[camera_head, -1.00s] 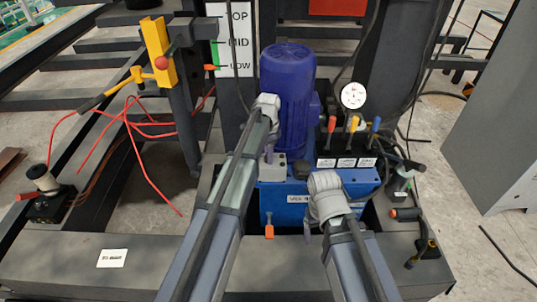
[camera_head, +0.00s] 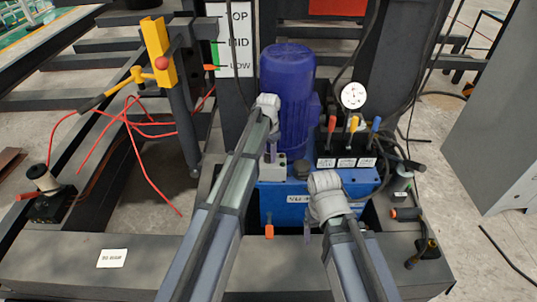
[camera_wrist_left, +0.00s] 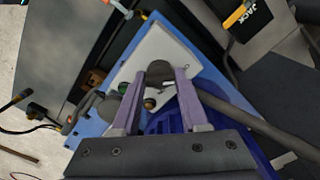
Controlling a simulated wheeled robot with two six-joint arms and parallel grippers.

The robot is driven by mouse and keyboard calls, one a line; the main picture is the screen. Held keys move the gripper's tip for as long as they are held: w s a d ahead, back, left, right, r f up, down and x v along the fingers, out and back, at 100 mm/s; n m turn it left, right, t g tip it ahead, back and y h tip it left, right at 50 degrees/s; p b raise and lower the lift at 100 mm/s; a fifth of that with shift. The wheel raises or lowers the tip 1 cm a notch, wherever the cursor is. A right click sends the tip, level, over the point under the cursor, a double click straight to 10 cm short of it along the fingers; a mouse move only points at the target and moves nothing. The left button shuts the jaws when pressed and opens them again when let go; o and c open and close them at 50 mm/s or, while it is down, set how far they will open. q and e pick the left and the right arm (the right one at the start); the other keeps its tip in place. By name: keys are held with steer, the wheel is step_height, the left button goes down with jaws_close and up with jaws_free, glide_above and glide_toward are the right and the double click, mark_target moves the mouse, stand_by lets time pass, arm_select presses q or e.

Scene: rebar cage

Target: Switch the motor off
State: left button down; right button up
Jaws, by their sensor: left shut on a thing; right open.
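The blue motor (camera_head: 287,95) stands upright on the blue power unit (camera_head: 285,207). A small light-grey switch box (camera_head: 272,171) sits at the motor's foot; it fills the middle of the left wrist view (camera_wrist_left: 165,45). My left gripper (camera_head: 270,154) reaches down to this box. In the left wrist view its two fingers are shut on a dark round knob (camera_wrist_left: 160,71) on the box. A small brown button (camera_wrist_left: 150,103) shows between the fingers. My right gripper (camera_head: 308,234) is open and empty in front of the power unit; its fingers are mostly hidden by its wrist.
Red, yellow and blue levers (camera_head: 353,125) stand right of the motor, below a round gauge (camera_head: 353,95). A dark cap (camera_head: 300,169) is just right of the switch box. An orange tag (camera_head: 269,231) hangs in front. A yellow bracket (camera_head: 158,53) and red hoses are left.

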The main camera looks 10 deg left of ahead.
mark_target(268, 155)
stand_by(0.3)
arm_select(q)
steer(key=shift+c, duration=2.1)
jaws_free()
steer(key=shift+r, duration=0.1)
step_height(268, 155, up, 8)
steer(key=p, duration=0.8)
steer(key=shift+f, duration=0.2)
